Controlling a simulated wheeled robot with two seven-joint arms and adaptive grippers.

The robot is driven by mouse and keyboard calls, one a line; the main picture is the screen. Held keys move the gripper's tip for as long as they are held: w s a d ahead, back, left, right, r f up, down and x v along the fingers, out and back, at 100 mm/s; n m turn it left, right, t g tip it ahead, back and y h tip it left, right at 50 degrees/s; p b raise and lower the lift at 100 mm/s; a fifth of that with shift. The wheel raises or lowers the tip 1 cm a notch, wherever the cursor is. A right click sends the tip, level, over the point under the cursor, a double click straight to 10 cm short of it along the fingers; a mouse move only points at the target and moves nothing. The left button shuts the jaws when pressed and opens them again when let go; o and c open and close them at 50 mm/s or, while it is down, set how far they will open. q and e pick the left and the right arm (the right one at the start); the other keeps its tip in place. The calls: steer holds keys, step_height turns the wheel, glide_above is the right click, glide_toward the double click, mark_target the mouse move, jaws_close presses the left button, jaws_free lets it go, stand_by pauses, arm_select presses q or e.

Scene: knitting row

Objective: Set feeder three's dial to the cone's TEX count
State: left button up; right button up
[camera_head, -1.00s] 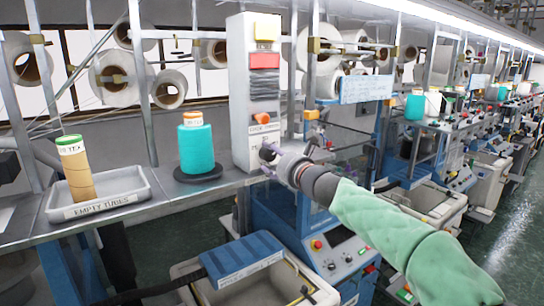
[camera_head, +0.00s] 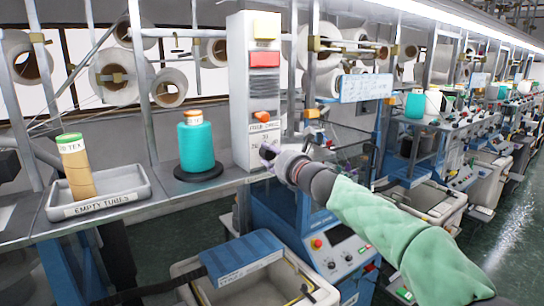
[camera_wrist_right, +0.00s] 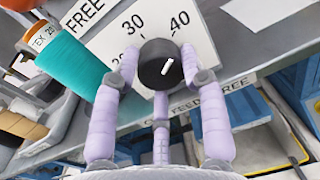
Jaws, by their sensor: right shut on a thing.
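The teal cone (camera_head: 196,148) stands upright on a black disc on the shelf. Its orange and white top label also shows in the wrist view (camera_wrist_right: 42,36), where I read TEX and about 20, partly cut off. The feeder's dial is a black round knob (camera_wrist_right: 157,60) with a short white mark, on a white panel (camera_head: 252,100). The panel shows 30 and 40 above the knob and a partly hidden number at lower left. My right gripper (camera_head: 268,154) is shut on the knob, its lilac fingers around it. My left gripper is out of view.
A grey tray (camera_head: 125,200) marked EMPTY TUBES holds a brown tube (camera_head: 76,165) left of the cone. Blue machine housings (camera_head: 335,245) and a bin (camera_head: 310,285) stand below the shelf. Metal posts rise behind the panel. The aisle floor is clear at right.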

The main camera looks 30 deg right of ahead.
steer(key=n+b, duration=0.3)
steer(key=n, duration=0.2)
steer(key=shift+f+b, duration=0.15)
steer(key=shift+b, duration=0.2)
steer(key=n+b, duration=0.2)
steer(key=n, duration=0.1)
steer(key=n+b, duration=0.2)
steer(key=n, duration=0.1)
steer(key=shift+n+t+y, duration=0.3)
steer(key=shift+n, duration=0.1)
steer(key=n+b, duration=0.4)
steer(key=n, duration=0.2)
steer(key=shift+d+f+n, duration=0.1)
steer(key=shift+n, duration=0.3)
steer(key=n+y+b, duration=0.1)
steer(key=n+b, duration=0.2)
steer(key=n, duration=0.2)
steer(key=shift+n, duration=0.4)
steer(key=o, duration=1.1)
steer(key=shift+o, duration=0.2)
